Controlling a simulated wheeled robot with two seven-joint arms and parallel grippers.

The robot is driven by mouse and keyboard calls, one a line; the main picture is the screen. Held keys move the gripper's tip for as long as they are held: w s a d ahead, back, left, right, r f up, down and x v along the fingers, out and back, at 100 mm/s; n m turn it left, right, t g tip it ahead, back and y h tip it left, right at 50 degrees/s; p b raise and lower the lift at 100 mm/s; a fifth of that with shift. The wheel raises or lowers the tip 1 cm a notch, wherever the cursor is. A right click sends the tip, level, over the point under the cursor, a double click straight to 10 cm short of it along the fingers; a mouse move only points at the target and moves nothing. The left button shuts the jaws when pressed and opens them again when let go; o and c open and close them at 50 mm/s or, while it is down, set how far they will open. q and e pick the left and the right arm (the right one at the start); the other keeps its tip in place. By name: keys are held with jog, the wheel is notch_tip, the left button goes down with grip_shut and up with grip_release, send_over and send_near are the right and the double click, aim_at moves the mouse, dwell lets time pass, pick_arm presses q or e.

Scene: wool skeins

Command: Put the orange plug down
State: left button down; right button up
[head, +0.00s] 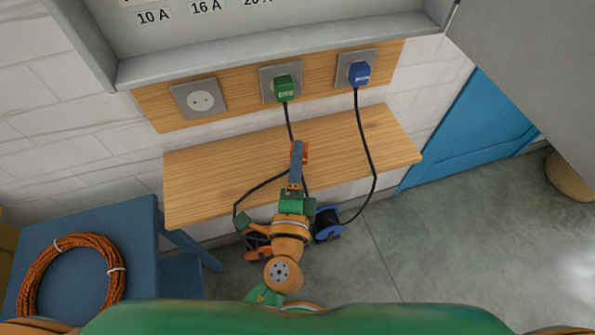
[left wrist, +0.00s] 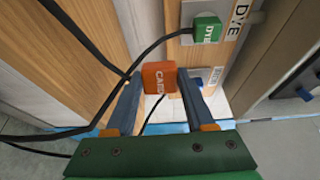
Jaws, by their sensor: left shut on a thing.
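My left gripper (head: 298,160) is over the wooden shelf (head: 365,135) and shut on the orange plug (head: 304,152). I cannot tell whether the plug touches the shelf. The wall panel above has an empty socket (head: 201,101) at left, a green plug (head: 285,89) in the middle socket and a blue plug (head: 359,73) in the right one. My right gripper is not in view.
Black cords (head: 372,160) hang from the plugs across the shelf. A blue item (head: 328,226) is on the floor below. A blue table (head: 40,255) with a coil of orange cable (head: 32,290) stands at left. Shelf wood is clear on both sides of my arm.

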pick_arm(q)
jog(key=shift+f+b, duration=0.7)
jog(key=shift+f, duration=0.85)
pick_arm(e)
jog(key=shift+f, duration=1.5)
pick_arm(q)
jog(key=shift+c, duration=1.3)
grip_release()
jog(key=shift+r, duration=0.15)
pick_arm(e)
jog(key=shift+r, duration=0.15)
pick_arm(q)
jog(key=shift+r+p, duration=0.5)
jog(key=shift+p, duration=0.25)
jog(key=s+a+b, duration=0.1)
jog(key=s+b, duration=0.2)
jog(key=s, duration=0.9)
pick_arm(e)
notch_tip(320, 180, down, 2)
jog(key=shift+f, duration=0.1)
